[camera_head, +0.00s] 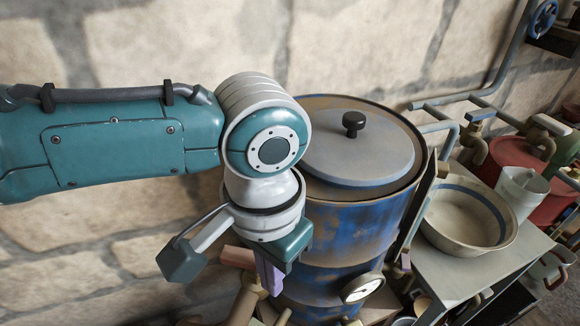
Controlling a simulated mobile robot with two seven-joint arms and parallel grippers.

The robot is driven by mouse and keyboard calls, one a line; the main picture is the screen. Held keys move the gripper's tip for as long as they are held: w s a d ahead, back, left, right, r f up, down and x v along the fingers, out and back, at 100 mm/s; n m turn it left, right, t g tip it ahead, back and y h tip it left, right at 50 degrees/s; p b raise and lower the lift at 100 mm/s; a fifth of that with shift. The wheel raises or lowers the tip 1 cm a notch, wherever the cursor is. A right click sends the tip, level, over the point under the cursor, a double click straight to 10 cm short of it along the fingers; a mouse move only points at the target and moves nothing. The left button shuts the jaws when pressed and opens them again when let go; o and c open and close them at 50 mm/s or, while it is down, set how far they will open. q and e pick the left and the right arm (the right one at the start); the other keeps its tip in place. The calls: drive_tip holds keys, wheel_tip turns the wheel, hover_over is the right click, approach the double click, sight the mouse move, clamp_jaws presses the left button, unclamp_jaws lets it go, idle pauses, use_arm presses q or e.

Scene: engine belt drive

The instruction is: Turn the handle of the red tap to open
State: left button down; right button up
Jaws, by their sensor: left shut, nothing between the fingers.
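My left gripper (269,280) points down in front of the blue drum, at the lower middle of the head view. Its purple fingers are shut with nothing between them. A dull reddish-brown piece (238,257) shows just left of the fingers, above a tan fitting (243,303). It may be the handle of the red tap, but I cannot tell for sure. My wrist hides part of this area, and I cannot tell whether the fingers touch the piece. My right gripper is not in view.
The rusty blue drum (345,235) has a grey lid (360,150) and a round gauge (362,288). A bowl (465,215) and a pale cup (520,190) stand on a grey table (440,277) at right. Pipes (455,100) and a stone wall (350,45) lie behind.

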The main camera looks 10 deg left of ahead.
use_arm(q)
drive_tip(key=shift+w, duration=0.15)
drive_tip(key=shift+w+d+f+b, duration=0.1)
drive_tip(key=shift+w+d+b, duration=0.15)
drive_tip(key=shift+w+b, duration=0.35)
drive_tip(key=shift+w, duration=0.25)
